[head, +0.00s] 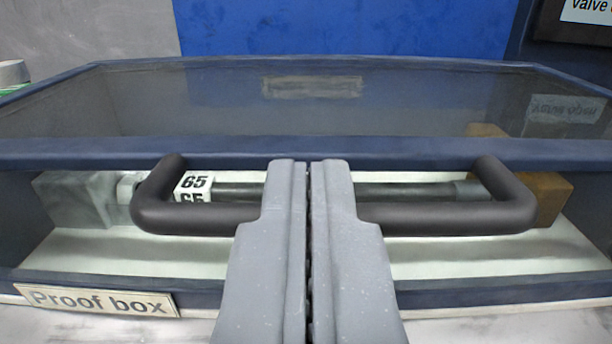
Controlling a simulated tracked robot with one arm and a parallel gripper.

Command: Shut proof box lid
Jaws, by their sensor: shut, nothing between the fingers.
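The proof box lid (420,150) is a dark blue frame around a clear tinted panel. It spans the head view and looks level or nearly so; I cannot tell if its front edge rests on the box. A black U-shaped handle (190,215) juts from its front edge. The proof box (480,293) has a blue lower rim, with a pale floor visible inside. My gripper (308,168) is shut and empty, its fingers upright in the picture at the middle of the handle. They hide the middle of the bar; I cannot tell whether they touch it.
A "Proof box" label (98,300) is at the front left. Inside are a grey block (75,200), a white "65" tag (194,186), a dark rod (400,190) and a brown block (550,198).

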